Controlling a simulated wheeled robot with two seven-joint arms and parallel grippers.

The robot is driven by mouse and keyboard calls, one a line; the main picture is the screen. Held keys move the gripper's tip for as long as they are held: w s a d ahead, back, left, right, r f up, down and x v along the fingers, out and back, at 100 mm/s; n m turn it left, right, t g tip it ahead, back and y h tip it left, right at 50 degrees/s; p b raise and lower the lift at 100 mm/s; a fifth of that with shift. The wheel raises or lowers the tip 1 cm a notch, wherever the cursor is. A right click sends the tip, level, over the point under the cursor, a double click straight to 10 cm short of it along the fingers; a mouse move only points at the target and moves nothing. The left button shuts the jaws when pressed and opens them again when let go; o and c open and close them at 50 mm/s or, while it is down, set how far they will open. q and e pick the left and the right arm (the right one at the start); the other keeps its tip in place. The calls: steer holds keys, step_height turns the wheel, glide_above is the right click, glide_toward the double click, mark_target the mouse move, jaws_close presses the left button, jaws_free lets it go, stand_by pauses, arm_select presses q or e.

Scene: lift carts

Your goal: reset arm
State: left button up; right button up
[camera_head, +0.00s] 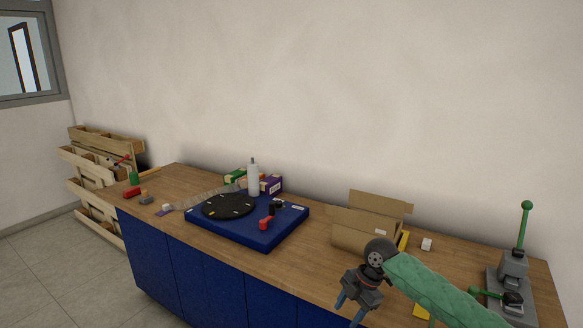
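My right arm, in a green sleeve, comes in from the lower right. My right gripper (348,310) points down over the front edge of the wooden counter (320,270). Its two blue fingers are apart and nothing shows between them. The lower ends of the fingers are close to the bottom of the picture. My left arm and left gripper are not in view.
On the counter stand a blue base with a black disc (228,206), a white bottle (253,178), an open cardboard box (368,222) close behind my arm, and a grey device with green levers (512,268) at right. A wooden rack (92,165) stands at far left.

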steer(key=a, duration=0.6)
steer(key=s+d+f+m+t+h, duration=0.1)
steer(key=s+d+f+m, duration=0.4)
steer(key=f, duration=0.4)
steer(key=s+d+f+m+h, duration=0.1)
steer(key=s+d+f+m, duration=0.1)
steer(key=d+f, duration=0.6)
steer(key=s+d+f+m+t, duration=0.1)
steer(key=s+d+f+m, duration=0.3)
steer(key=f, duration=0.7)
steer(key=s+d+f+m+h, duration=0.35)
steer(key=s+d+f, duration=0.45)
steer(key=s+d, duration=0.5)
steer(key=s+d+f+m+h, duration=0.3)
steer(key=s+d+f+m, duration=0.2)
steer(key=s+d+f, duration=0.75)
steer(key=s+a+m+y, duration=0.1)
steer(key=s+a+y, duration=0.1)
steer(key=a, duration=1.5)
steer(key=s+a+m+y, duration=0.2)
steer(key=a+y, duration=0.1)
steer(key=a, duration=1.5)
steer(key=shift+s+f, duration=0.15)
steer(key=shift+s, duration=0.1)
steer(key=shift+d, duration=0.1)
